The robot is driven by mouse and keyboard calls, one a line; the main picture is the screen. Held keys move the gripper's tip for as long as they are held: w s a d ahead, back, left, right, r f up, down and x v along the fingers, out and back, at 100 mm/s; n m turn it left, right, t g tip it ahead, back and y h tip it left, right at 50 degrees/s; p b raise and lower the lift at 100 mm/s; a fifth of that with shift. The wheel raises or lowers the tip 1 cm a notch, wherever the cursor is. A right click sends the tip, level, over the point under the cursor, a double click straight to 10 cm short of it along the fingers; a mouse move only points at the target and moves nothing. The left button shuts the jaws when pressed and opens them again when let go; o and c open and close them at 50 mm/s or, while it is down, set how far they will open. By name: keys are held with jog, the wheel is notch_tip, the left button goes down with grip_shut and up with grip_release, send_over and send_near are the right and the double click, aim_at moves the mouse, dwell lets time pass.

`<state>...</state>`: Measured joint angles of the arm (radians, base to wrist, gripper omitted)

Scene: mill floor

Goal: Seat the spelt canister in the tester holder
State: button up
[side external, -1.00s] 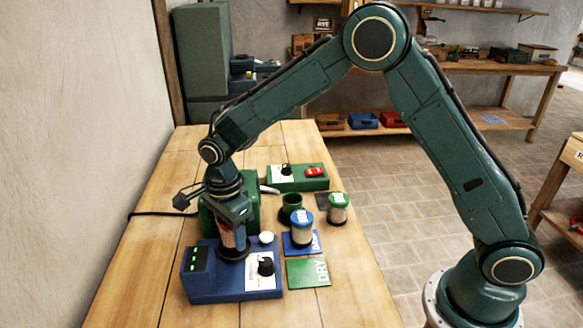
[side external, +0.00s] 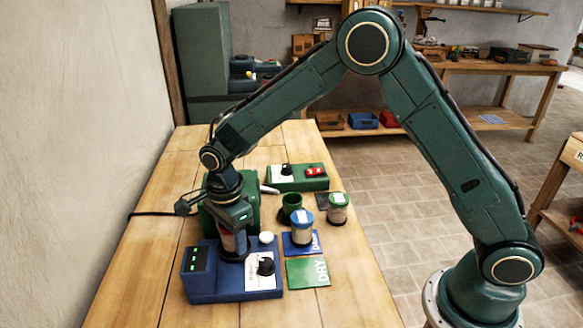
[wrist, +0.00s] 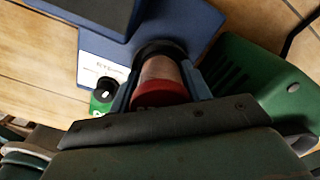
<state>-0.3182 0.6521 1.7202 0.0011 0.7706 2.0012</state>
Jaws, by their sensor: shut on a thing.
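My gripper (side external: 236,218) is shut on a red-lidded canister (side external: 227,241), taken to be the spelt canister, though its label cannot be read. The canister stands about upright over the black round holder (side external: 233,256) on the blue tester (side external: 203,285). In the wrist view, my gripper's fingers (wrist: 160,82) flank the canister (wrist: 158,92), and its far end meets the holder's black ring (wrist: 160,48). I cannot tell whether it is fully down in the holder. The tester's dark panel shows green lights.
A blue-lidded canister (side external: 302,228) stands on a blue card (side external: 290,249). A green-lidded canister (side external: 337,210) and an open green cup (side external: 291,205) are behind it. A green DRY card (side external: 307,272) lies right of the tester. A green box (side external: 249,212) stands close behind my gripper.

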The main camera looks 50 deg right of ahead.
jog(key=shift+f, duration=0.15)
jog(key=o, duration=0.8)
jog(key=shift+o, duration=0.2)
jog(key=shift+r, duration=5.5)
